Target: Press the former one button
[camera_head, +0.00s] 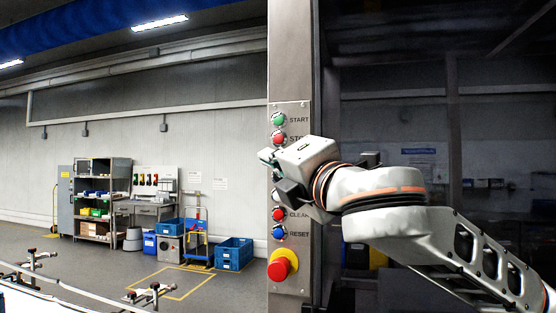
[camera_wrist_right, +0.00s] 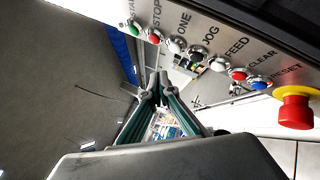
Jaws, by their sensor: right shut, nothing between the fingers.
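The control panel (camera_head: 292,270) is a narrow upright plate with a column of labelled buttons. In the right wrist view the white ONE button (camera_wrist_right: 176,45) sits between the red STOP button (camera_wrist_right: 153,36) and the dark JOG button (camera_wrist_right: 197,53). In the head view the ONE button is hidden behind my right gripper (camera_head: 267,156). My right gripper also shows in the wrist view (camera_wrist_right: 156,76), its fingers shut with nothing between them. Its tips appear close to the ONE and STOP buttons, but I cannot tell whether they touch anything. My left gripper is not in view.
The green START button (camera_head: 279,119) is above. The CLEAR button (camera_head: 279,214), blue RESET button (camera_head: 279,233) and large red emergency stop (camera_head: 281,267) are below. Dark glass is at right. A shelf (camera_head: 104,200) and blue crates (camera_head: 234,253) stand far back left.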

